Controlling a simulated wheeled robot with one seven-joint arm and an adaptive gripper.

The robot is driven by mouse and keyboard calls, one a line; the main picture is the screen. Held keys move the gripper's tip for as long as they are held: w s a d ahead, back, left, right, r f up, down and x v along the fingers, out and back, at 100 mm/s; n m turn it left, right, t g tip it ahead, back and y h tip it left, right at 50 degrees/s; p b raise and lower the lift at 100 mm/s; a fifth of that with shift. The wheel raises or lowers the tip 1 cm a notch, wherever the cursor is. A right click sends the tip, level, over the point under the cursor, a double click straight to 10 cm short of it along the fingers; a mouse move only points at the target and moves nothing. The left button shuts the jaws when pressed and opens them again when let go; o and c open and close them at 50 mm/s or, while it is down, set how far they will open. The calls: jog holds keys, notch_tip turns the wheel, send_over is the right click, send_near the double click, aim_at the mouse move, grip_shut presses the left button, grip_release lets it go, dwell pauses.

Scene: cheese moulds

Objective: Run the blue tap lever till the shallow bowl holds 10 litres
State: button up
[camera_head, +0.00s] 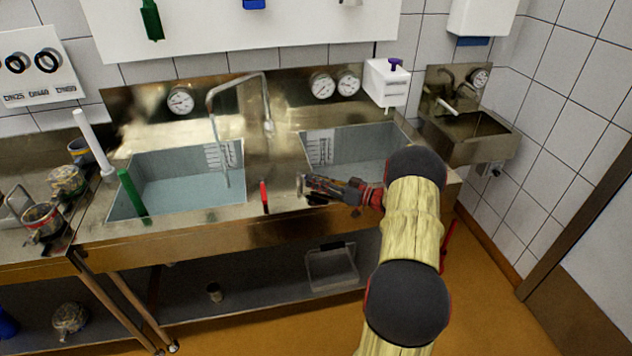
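Two steel bowls are set in the bench, a left bowl (185,192) and a right bowl (375,140). I cannot tell which is shallower. Each has a white marked scale on its wall, too small to read. Pale blue-grey water seems to lie in the left bowl. A bent tap pipe (238,84) arches between the bowls, and its left limb reaches down into the left bowl. A red lever (264,197) stands at the bench front. No blue lever shows; my gripper may hide it. My gripper (306,187) is at the right bowl's front edge, its finger gap unclear.
Round gauges (181,101) are on the back panel. Fittings (66,181) crowd the left bench. A small sink (470,135) is at right. A clear bin (332,267) is on the lower shelf.

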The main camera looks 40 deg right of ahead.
jog(key=o, duration=0.4)
jog(key=shift+c, duration=0.2)
jog(key=v, duration=1.2)
